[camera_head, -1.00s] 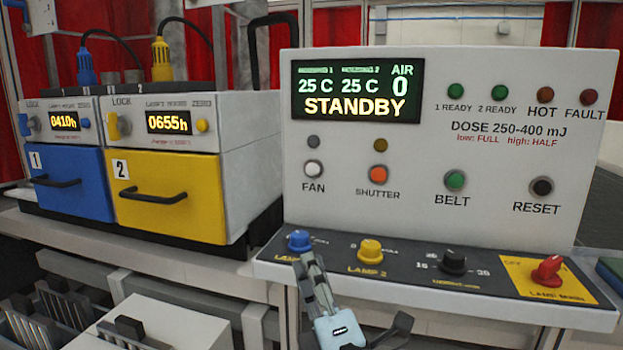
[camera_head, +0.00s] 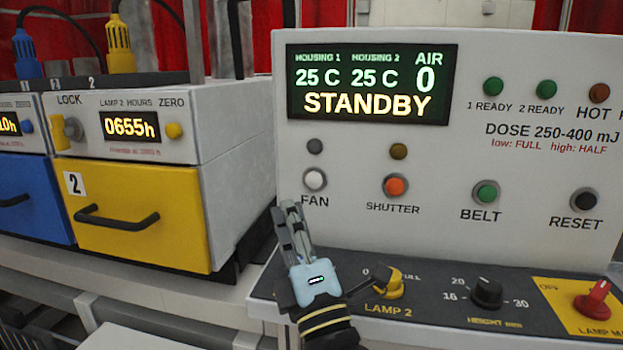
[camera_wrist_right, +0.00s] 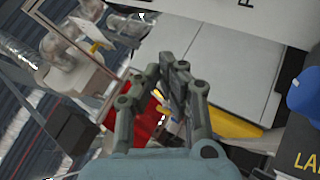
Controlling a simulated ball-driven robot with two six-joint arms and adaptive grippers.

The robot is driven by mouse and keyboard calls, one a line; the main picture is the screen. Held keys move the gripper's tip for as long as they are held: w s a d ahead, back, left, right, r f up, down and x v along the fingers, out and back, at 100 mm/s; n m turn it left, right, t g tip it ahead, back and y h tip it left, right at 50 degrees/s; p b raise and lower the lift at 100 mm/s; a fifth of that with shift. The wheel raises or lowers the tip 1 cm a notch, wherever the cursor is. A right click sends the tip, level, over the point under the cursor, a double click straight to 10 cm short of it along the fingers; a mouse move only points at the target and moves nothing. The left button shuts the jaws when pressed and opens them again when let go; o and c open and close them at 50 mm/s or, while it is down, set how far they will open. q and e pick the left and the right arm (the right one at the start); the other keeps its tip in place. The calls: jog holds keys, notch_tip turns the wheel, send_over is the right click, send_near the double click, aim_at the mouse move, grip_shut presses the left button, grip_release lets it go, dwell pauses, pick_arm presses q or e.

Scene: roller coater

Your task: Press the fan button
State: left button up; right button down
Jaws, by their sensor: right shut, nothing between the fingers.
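The white fan button (camera_head: 315,180) sits in a grey ring on the front of the control panel (camera_head: 440,150), above the label FAN. A small dark indicator (camera_head: 315,146) is above it. My right gripper (camera_head: 291,206) is shut and empty, its fingers pointing up, just below and left of the FAN label. I cannot tell how far it is from the panel face. In the right wrist view the closed fingers (camera_wrist_right: 168,62) show, but the fan button does not. My left gripper is not in view.
Shutter (camera_head: 396,187), belt (camera_head: 486,193) and reset (camera_head: 584,201) buttons line up to the right. The lower ledge carries the yellow lamp 2 knob (camera_head: 388,286), black height knob (camera_head: 487,293) and red knob (camera_head: 592,300). The yellow-fronted lamp unit (camera_head: 140,210) stands left. The display reads STANDBY.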

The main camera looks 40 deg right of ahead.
aim_at(314, 180)
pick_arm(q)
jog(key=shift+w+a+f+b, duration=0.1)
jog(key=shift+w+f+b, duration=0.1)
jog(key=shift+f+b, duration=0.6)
pick_arm(e)
jog(key=w+d, duration=0.6)
jog(key=shift+d, duration=0.4)
pick_arm(q)
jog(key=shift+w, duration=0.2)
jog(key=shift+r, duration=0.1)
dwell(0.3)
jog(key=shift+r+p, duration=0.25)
jog(key=shift+p, duration=0.05)
pick_arm(e)
jog(key=shift+w+d, duration=0.25)
jog(key=shift+d, duration=0.05)
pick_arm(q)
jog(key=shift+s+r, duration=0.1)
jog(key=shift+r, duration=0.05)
pick_arm(e)
jog(key=shift+w+d+r, duration=0.15)
jog(key=shift+w+d, duration=0.05)
jog(key=shift+d, duration=0.1)
dwell(1.1)
